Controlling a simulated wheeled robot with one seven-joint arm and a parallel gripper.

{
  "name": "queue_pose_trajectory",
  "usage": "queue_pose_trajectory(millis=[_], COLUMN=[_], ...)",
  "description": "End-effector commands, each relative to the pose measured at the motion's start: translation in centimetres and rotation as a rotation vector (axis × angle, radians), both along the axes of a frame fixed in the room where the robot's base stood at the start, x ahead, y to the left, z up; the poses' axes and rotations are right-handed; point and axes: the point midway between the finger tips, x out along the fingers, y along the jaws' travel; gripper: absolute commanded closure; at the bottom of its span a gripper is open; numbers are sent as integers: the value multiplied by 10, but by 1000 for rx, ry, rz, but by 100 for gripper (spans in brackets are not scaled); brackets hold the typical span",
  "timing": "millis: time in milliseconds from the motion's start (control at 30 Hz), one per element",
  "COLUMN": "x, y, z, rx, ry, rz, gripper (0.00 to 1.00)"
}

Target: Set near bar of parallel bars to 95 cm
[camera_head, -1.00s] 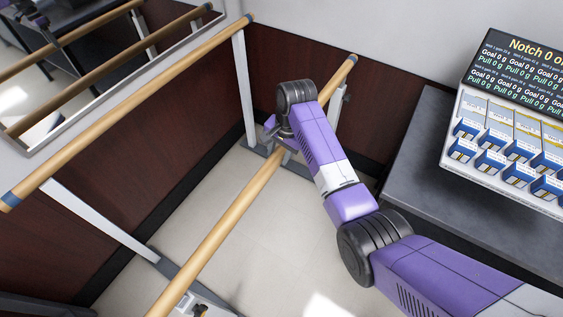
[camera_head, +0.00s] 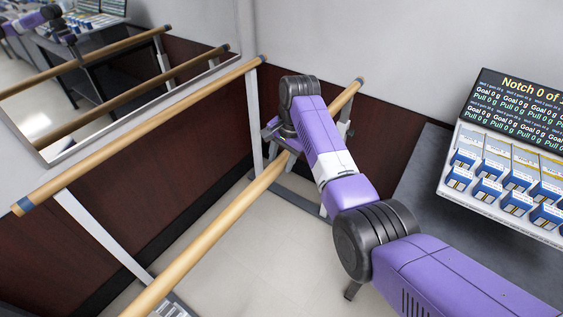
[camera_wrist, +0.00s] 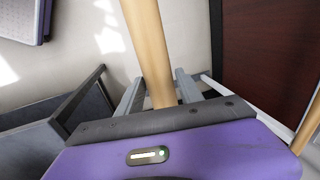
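The near bar (camera_head: 225,221) of the parallel bars is a long wooden rail running from the lower left to its far end by the wall. The far bar (camera_head: 150,130) is parallel to it, with blue end caps. My gripper (camera_head: 277,138) is at the near bar, toward its far end. In the wrist view, the near bar (camera_wrist: 149,45) passes between my gripper's (camera_wrist: 160,82) two grey fingers. The fingers stand apart, with narrow gaps seeming to show beside the bar. Contact is unclear. The near bar's far upright (camera_head: 344,122) is partly hidden by my arm.
A dark grey table (camera_head: 414,185) on the right bears a white rack (camera_head: 482,197) of blue-labelled boxes and a display board (camera_head: 520,110). A mirror (camera_head: 120,95) hangs on the left wall. Pale floor (camera_head: 262,255) is clear between the near bar and table.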

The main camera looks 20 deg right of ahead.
Motion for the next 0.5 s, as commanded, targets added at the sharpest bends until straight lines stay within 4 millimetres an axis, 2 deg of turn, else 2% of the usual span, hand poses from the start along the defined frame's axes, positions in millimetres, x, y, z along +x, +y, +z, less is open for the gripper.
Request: queue_pose_trajectory(millis=[67, 367, 500], x=[0, -1, -2], y=[0, 1, 0], z=[0, -1, 10], rx=[1, 1, 2], ry=[1, 5, 2], rz=[0, 2, 2], gripper=[41, 41, 41])
